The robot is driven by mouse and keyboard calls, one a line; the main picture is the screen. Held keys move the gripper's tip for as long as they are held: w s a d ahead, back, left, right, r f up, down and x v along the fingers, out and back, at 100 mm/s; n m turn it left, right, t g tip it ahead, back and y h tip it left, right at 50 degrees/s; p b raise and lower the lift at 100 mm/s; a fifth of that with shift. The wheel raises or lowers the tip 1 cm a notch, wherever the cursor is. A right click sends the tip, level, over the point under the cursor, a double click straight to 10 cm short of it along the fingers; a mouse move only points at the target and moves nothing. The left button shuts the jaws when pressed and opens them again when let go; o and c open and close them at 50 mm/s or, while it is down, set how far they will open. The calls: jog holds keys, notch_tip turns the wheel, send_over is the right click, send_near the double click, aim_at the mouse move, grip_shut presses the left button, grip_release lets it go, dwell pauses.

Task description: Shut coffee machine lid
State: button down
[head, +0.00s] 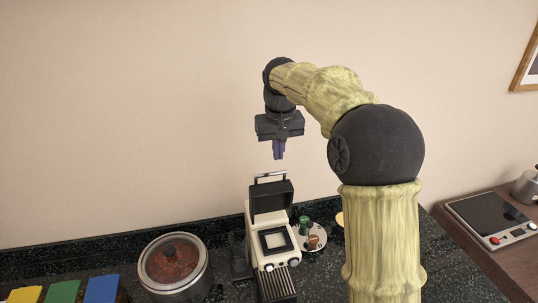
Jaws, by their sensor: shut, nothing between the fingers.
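The coffee machine (278,245) is a cream and black box on the dark counter, at the lower middle of the head view. Its black lid (271,198) stands raised at the back of the machine's top, with a thin metal handle (270,176) at its upper edge. The square opening or panel on top shows in front of the lid. My gripper (279,157) points down and is shut and empty. In the picture it is just above the lid's handle, with a gap between them; its depth relative to the lid is hard to tell.
A pot with a glass lid (173,263) stands left of the machine. Yellow, green and blue blocks (101,289) sit at the far left. A round tray with small items (311,237) is right of the machine. A scale (491,216) lies at the right. The wall is behind.

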jog(key=w+a+r, duration=0.2)
jog(key=w+r, duration=0.1)
jog(key=r, duration=0.4)
jog(key=shift+w+a+r+p, duration=0.15)
jog(key=shift+w+a+p, duration=0.05)
jog(key=shift+a+p, duration=0.2)
jog(key=shift+s+d+f+p, duration=0.1)
jog(key=shift+s+f+p, duration=0.3)
jog(key=shift+f, duration=1.5)
jog(key=shift+s+d+f+p, duration=0.15)
jog(key=shift+s+f, duration=0.3)
jog(key=shift+f, duration=1.4)
jog(key=shift+s+f+p, duration=0.35)
jog(key=shift+s+f, duration=0.1)
jog(key=shift+f, duration=1.45)
jog(key=shift+d+f+b, duration=0.1)
jog(key=shift+f+b, duration=0.05)
jog(key=shift+b, duration=0.4)
